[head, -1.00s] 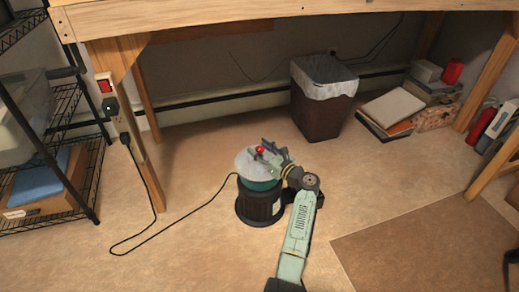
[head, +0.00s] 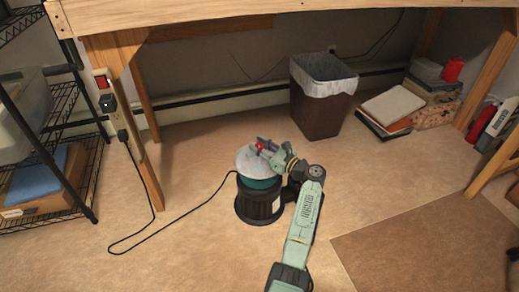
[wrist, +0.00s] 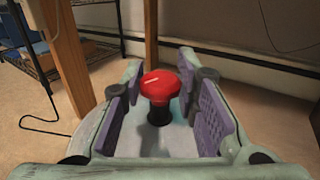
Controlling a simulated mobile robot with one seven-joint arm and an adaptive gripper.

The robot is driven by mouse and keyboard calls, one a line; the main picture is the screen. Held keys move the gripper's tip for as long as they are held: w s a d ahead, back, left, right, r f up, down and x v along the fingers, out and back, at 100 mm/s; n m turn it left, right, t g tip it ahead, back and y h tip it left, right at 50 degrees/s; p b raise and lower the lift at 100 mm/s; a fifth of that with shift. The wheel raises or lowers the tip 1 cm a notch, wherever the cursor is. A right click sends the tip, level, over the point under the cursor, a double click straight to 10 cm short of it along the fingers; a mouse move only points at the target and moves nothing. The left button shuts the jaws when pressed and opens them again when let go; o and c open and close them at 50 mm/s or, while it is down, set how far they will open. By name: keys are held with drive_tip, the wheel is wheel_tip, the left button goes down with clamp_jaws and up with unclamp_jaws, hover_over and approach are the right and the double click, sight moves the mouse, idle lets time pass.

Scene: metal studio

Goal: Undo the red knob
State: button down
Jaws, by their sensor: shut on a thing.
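The red knob (wrist: 160,86) stands upright on a dark stem in the middle of the wrist view. It rises from the pale round lid (wrist: 150,135) of a dark drum (head: 259,205). In the head view the knob is a small red spot (head: 260,146), partly hidden by my gripper (head: 264,148). My gripper comes in from the right, just over the lid. The exact contact between pads and knob is hard to see.
A black cord (head: 190,217) runs from the drum across the floor to a socket strip on the bench leg. A lined bin (head: 322,110) and books (head: 391,106) stand behind to the right. A wire shelf (head: 75,145) is at left. The wooden bench (head: 200,15) overhangs behind.

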drive_tip(key=n+g+y+b, duration=0.1)
drive_tip(key=g+b, duration=0.1)
drive_tip(key=n+g+y+b, duration=0.1)
drive_tip(key=n+g+b, duration=0.1)
drive_tip(key=b, duration=0.1)
drive_tip(key=shift+f+y, duration=0.3)
drive_tip(key=shift+f, duration=0.1)
drive_tip(key=shift+r+n+g+y+b, duration=0.3)
drive_tip(key=shift+n+g+b, duration=0.2)
drive_tip(key=shift+g+b, duration=0.3)
drive_tip(key=c, duration=1.2)
unclamp_jaws()
drive_tip(key=shift+r, duration=0.1)
drive_tip(key=v, duration=1.2)
